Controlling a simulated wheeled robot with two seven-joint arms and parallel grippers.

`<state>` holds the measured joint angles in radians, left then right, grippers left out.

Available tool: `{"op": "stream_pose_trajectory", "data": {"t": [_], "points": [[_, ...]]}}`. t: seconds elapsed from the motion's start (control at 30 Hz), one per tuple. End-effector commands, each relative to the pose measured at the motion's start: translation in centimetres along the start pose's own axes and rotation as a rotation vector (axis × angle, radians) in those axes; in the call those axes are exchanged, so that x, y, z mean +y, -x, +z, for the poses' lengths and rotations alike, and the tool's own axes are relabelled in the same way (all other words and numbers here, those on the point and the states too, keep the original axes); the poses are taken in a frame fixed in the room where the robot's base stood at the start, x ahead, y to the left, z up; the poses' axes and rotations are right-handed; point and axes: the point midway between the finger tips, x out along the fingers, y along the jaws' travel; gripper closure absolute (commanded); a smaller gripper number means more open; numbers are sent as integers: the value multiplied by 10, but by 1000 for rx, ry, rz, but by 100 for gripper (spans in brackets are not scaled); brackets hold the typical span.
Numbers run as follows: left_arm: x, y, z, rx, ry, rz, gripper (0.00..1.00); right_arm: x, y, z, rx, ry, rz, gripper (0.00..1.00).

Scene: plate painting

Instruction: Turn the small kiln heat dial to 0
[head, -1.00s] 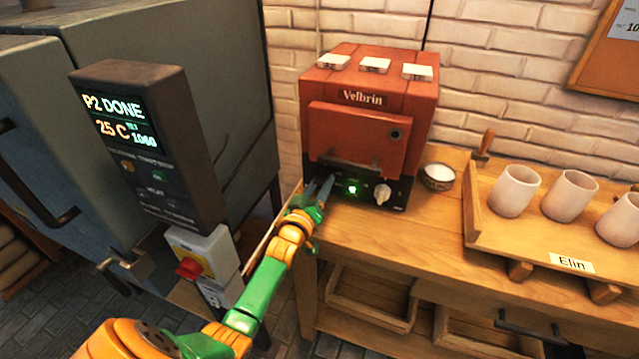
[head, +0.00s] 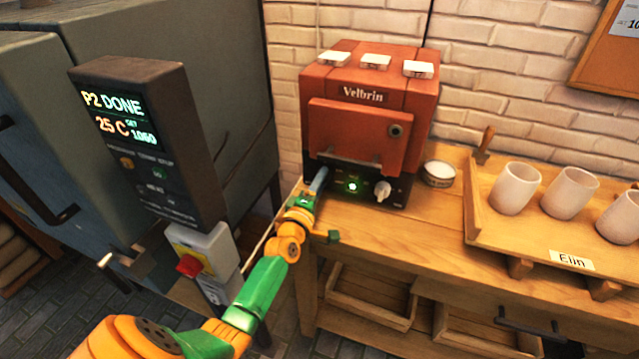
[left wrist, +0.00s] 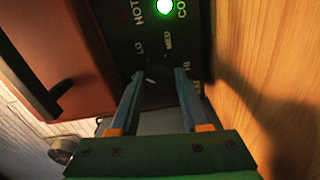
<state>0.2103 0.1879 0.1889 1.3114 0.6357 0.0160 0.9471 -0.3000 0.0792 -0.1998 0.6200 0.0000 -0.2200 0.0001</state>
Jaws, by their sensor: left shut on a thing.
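The small kiln (head: 355,135) is a red box marked "Velbrin" on the wooden bench, with a black control panel at its front bottom. My left gripper (head: 319,183) is at the left end of this panel. In the left wrist view the dark heat dial (left wrist: 158,76) sits between the two blue fingertips, and my left gripper (left wrist: 159,82) is shut on it. Labels LO, MED and HI show around the dial. Its pointer setting is too dark to read, and a 0 mark cannot be seen. In the head view the gripper hides the dial. My right gripper is not in view.
A green light (head: 352,187) and a pale knob (head: 382,191) are on the panel right of my gripper. A white-topped pot (head: 438,173) and a tray of cups (head: 520,240) stand further right. A large grey kiln with a control box (head: 150,150) is at left.

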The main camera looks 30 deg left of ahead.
Motion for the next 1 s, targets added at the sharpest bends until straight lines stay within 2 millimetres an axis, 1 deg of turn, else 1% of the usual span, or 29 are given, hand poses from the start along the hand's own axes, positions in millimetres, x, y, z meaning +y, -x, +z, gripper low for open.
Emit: {"op": "stream_pose_trajectory", "data": {"t": [0.2,0.5,0.7,1.0], "points": [[0,0,1,-2,205,1,100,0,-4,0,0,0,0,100],[2,0,0,-1,448,3,100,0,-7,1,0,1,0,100],[3,0,0,-1,564,4,100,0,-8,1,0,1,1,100],[4,-1,-1,0,653,7,100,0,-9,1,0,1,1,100]]}}
